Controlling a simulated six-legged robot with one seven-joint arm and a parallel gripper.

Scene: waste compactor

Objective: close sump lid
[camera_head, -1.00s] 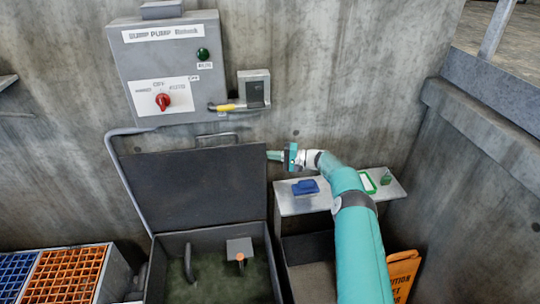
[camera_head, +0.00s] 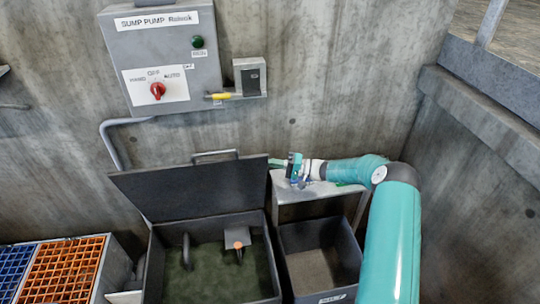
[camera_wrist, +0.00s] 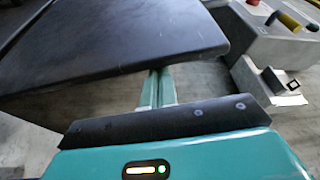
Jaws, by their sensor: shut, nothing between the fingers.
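The sump lid (camera_head: 190,187) is a dark flat panel hinged along the back of the sump box (camera_head: 153,265). It stands open and tilted, with a handle (camera_head: 214,154) along its top edge. The open sump shows murky green contents, a curved pipe and an orange-tipped fitting (camera_head: 238,245). My gripper (camera_head: 274,163) is at the lid's upper right corner. In the wrist view the shut, empty fingers (camera_wrist: 157,88) reach up to the edge of the dark lid (camera_wrist: 110,45); I cannot tell whether they touch it.
A grey control box (camera_head: 160,55) with a red knob hangs on the concrete wall above. A small shelf (camera_head: 295,212) and an open bin (camera_head: 320,265) stand right of the sump. Blue and orange gratings (camera_head: 65,270) lie at left. A wall closes off the right side.

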